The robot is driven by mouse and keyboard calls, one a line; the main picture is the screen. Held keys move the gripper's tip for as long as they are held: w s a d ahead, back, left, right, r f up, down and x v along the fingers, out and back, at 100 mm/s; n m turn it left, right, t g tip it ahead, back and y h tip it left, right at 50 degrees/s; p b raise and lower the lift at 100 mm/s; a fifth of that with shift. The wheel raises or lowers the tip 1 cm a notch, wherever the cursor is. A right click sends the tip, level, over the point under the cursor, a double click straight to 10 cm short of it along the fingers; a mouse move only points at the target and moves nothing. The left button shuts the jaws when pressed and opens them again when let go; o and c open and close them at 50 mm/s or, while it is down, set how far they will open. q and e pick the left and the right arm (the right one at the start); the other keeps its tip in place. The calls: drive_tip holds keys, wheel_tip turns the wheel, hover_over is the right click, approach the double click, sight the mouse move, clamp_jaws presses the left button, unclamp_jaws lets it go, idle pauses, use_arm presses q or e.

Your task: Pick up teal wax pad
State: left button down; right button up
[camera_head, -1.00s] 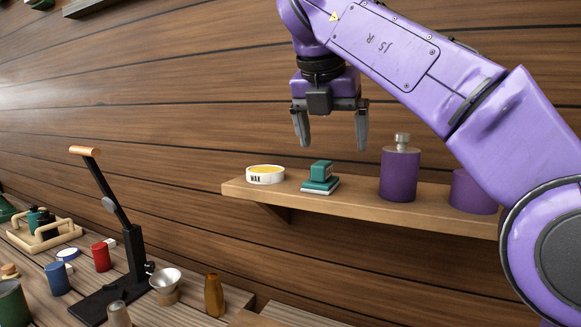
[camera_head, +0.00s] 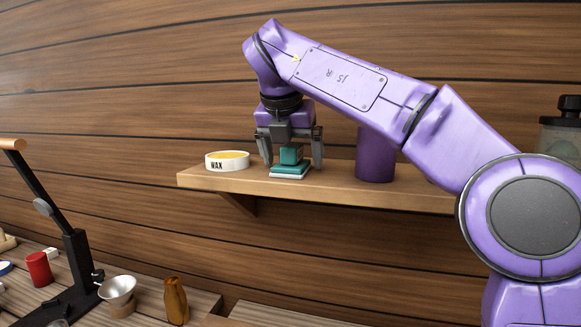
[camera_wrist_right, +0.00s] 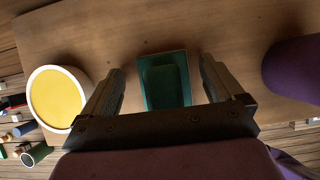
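The teal wax pad (camera_head: 290,168) lies on the wooden wall shelf, its raised block handle upward. My right gripper (camera_head: 292,166) points down over it with one finger on each side. In the right wrist view the pad (camera_wrist_right: 164,80) shows between the two open fingers (camera_wrist_right: 160,88), with a gap on both sides. The fingers do not appear to touch it. My left gripper is not in view.
A white wax tin (camera_head: 227,161) with yellow wax stands left of the pad on the shelf (camera_head: 330,191). A purple bottle (camera_head: 375,158) stands to the right. A lever press (camera_head: 77,255) and small cups are on the bench below.

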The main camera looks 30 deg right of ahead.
sight(293, 143)
drive_tip(key=shift+s+r, duration=0.2)
drive_tip(key=shift+s, duration=0.2)
drive_tip(key=shift+c, duration=0.3)
drive_tip(key=shift+w+a, duration=0.1)
drive_tip(key=shift+w, duration=0.05)
drive_tip(key=c, duration=1.1)
drive_tip(key=shift+c, duration=0.2)
wheel_tip(293, 143, up, 10)
drive_tip(key=p, duration=0.5)
drive_tip(key=shift+p, duration=0.4)
drive_tip(key=o, duration=0.6)
drive_tip(key=shift+c, duration=0.2)
drive_tip(key=c, duration=0.4)
